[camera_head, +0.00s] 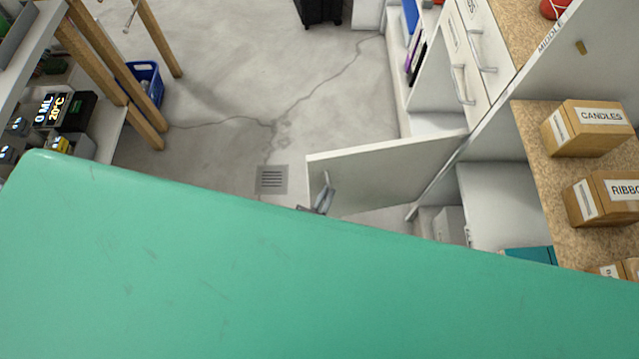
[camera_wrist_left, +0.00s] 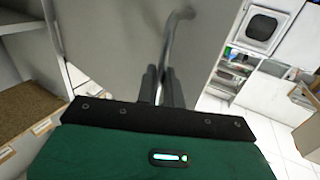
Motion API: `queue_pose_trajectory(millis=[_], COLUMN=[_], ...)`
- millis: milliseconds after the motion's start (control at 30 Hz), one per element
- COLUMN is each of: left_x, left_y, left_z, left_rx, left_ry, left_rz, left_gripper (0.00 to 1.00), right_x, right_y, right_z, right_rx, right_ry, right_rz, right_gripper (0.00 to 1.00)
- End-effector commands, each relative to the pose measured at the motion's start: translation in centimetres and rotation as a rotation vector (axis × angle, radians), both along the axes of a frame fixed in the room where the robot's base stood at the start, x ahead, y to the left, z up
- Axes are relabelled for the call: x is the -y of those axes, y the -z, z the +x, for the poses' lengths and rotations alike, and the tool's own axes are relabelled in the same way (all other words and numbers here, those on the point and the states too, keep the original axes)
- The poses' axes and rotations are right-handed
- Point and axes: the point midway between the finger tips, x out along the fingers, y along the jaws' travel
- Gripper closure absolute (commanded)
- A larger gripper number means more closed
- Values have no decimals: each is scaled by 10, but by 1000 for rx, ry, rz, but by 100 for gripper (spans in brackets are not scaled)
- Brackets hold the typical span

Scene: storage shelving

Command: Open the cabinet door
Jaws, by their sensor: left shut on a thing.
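The white cabinet door (camera_head: 395,168) stands swung out from the cabinet, with the compartment (camera_head: 500,205) behind it showing. In the left wrist view the door (camera_wrist_left: 110,45) fills the upper middle, and its grey bar handle (camera_wrist_left: 175,32) runs down between my fingers. My left gripper (camera_wrist_left: 161,88) is shut on the handle. In the head view only a small part of the gripper (camera_head: 316,209) shows at the door's free edge, beside the handle (camera_head: 326,186); a large green surface, part of me, hides the rest. My right gripper is in neither view.
Boxes marked CANDLES (camera_head: 588,127) and RIBBO (camera_head: 607,198) stand on the brown shelf at right. Drawers with bar handles (camera_head: 463,85) are beyond the door. A blue basket (camera_head: 147,82) stands by wooden posts at left. The concrete floor (camera_head: 240,70) between is mostly clear.

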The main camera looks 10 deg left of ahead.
Motion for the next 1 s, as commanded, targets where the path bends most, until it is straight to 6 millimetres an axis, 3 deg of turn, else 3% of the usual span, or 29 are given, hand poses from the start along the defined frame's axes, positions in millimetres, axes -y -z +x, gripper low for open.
queue_pose_trajectory(millis=[33, 467, 500, 600, 1000], left_x=[14, 15, 15, 14, 10], left_y=[-6, -8, -8, -8, -4], left_z=[2, 1, 1, 1, -1], left_rx=[9, 16, 16, 16, 9], left_ry=[15, 15, 14, 13, 9], left_rz=[-6, -7, -7, -7, -6], left_gripper=[100, 100, 85, 69, 69], right_x=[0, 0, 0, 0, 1], right_y=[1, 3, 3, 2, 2], right_z=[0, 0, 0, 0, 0], right_rx=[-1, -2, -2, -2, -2], right_ry=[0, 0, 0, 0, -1], right_rz=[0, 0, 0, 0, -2], right_gripper=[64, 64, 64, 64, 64])
